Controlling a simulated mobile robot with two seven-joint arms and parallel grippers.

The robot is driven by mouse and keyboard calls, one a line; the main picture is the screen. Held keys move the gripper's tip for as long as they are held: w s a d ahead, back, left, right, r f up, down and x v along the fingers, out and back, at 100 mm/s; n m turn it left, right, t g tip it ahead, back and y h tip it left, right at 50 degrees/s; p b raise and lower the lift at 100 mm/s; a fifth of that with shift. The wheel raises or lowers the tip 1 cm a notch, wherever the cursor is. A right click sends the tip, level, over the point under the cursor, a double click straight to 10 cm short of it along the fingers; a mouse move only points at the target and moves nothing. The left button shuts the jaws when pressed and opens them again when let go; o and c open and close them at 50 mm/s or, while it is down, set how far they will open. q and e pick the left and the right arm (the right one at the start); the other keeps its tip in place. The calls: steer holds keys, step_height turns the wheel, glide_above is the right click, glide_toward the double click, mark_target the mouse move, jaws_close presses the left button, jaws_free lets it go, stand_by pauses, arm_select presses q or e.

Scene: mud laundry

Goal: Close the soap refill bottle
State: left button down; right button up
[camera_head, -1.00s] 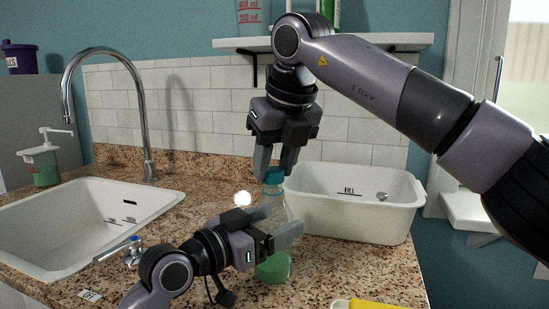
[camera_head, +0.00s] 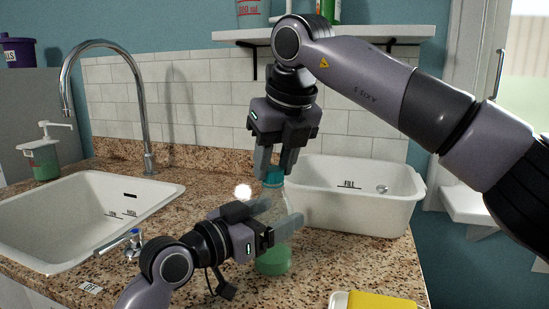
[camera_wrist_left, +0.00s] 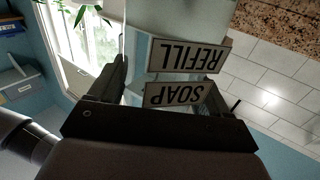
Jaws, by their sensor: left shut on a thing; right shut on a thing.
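The soap refill bottle is clear, with green liquid (camera_head: 273,261) in its base, and stands upright on or just above the counter. In the left wrist view the bottle (camera_wrist_left: 150,35) carries upside-down "SOAP" and "REFILL" labels. My left gripper (camera_head: 279,215) is shut around its body from the side. A teal cap (camera_head: 272,180) is at the bottle's top, held between the fingertips of my right gripper (camera_head: 272,165), which points down from above. I cannot tell whether the cap touches or sits on the neck.
A white basin marked "FILL" (camera_head: 350,212) stands close behind on the right. A sink (camera_head: 150,190) with a tall tap (camera_head: 146,130) is on the left. A yellow thing (camera_head: 380,301) lies at the front right.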

steer(key=m, duration=0.2)
steer(key=m+h, duration=0.1)
steer(key=m, duration=0.1)
steer(key=m+h, duration=0.1)
steer(key=m, duration=0.1)
steer(key=shift+a+t, duration=0.25)
steer(key=shift+t, duration=0.05)
steer(key=m+h, duration=0.1)
steer(key=m, duration=0.3)
steer(key=shift+h, duration=0.4)
steer(key=o, duration=1.6)
steer(key=shift+c, duration=0.2)
steer(key=shift+v, duration=1.65)
steer(key=s+a, duration=0.4)
steer(key=s, duration=0.7)
steer(key=shift+a, duration=0.4)
steer(key=shift+f, duration=0.1)
